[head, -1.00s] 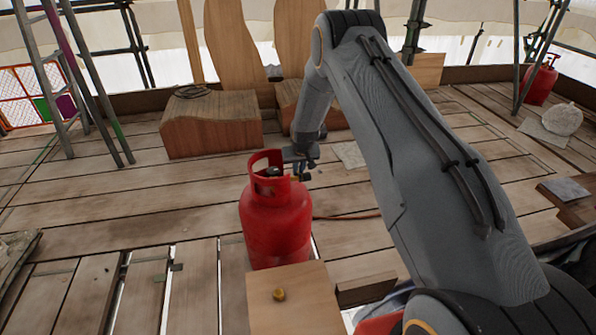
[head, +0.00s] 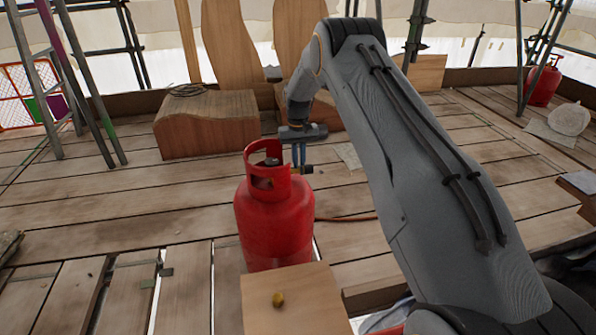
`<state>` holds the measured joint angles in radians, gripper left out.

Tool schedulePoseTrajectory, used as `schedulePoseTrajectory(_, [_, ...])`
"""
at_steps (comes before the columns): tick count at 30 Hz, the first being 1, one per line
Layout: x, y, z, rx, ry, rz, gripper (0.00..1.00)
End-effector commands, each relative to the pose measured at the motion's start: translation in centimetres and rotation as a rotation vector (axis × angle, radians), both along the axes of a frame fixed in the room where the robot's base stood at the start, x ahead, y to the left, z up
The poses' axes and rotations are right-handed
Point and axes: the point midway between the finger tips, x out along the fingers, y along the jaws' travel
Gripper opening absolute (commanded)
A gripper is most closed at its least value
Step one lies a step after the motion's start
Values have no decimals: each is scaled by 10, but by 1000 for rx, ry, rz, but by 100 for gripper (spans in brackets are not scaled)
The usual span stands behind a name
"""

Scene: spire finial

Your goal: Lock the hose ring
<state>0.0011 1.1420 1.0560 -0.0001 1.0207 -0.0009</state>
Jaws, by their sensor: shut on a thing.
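A red gas bottle (head: 275,222) stands upright on the plank floor, with an open collar around its valve (head: 268,162). My gripper (head: 300,167) is at the right side of the collar, its fingers pointing down. It is shut on a small dark and brassy fitting, apparently the hose ring (head: 303,170), at the valve's outlet side. The ring is small and partly covered by the fingers, so its lock position cannot be told. An orange hose (head: 345,217) lies on the planks right of the bottle.
A larger wooden block (head: 207,125) and ladder legs (head: 95,90) are behind at left. Another red bottle (head: 543,85) stands far right. Planks left of the bottle are mostly clear.

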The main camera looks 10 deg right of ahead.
Motion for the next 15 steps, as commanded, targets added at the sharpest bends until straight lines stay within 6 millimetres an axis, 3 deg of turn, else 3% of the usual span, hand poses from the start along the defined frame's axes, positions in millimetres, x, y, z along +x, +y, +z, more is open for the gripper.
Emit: schedulePoseTrajectory(15, [0, 0, -4, 0, 91, 0, 0])
